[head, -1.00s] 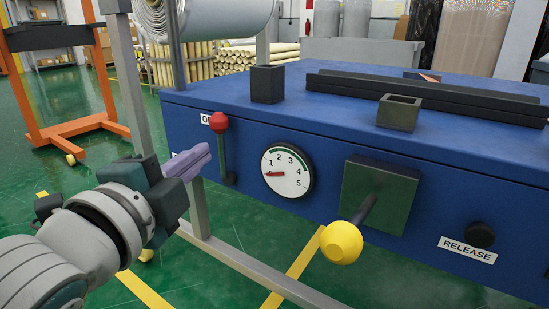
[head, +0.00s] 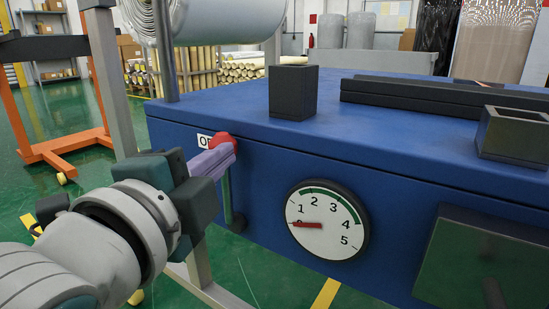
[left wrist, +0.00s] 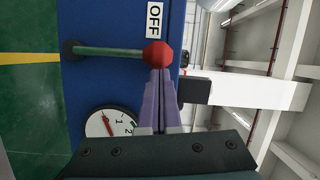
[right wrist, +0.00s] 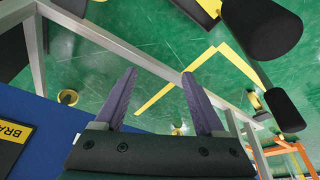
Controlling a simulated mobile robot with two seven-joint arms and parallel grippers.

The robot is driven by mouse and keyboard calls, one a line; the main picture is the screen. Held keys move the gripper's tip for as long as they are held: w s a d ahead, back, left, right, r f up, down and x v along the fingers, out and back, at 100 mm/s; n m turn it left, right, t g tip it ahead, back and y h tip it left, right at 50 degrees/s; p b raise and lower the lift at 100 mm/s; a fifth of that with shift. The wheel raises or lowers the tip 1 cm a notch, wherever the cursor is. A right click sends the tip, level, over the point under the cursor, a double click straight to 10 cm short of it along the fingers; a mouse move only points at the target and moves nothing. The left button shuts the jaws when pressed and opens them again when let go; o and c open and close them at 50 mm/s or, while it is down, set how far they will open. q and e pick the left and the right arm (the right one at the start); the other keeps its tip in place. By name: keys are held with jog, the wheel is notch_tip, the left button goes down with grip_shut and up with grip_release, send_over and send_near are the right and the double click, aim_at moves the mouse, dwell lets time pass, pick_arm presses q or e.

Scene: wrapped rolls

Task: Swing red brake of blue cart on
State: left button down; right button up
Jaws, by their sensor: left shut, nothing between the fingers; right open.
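The red brake knob (head: 222,142) tops a thin lever on the front face of the blue cart (head: 290,190). The lever stands upright in the head view, its pivot at the bottom, its knob beside a label partly hidden by the knob. In the left wrist view the lever (left wrist: 112,51) lies sideways and the label reads OFF (left wrist: 154,20). My left gripper (head: 228,158) is shut and empty, its purple fingertips at the knob; I cannot tell whether they touch. My right gripper (right wrist: 160,98) is open over the green floor, outside the head view.
A round dial (head: 328,220) sits right of the lever, with a dark panel (head: 480,258) farther right. A black square post (head: 293,92) stands on the cart's top. A grey upright (head: 110,80) and an orange frame (head: 85,140) stand at left. A yellow label (right wrist: 14,148) shows in the right wrist view.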

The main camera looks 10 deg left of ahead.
pick_arm(q)
jog(key=shift+d+f, duration=0.1)
jog(key=shift+d, duration=0.15)
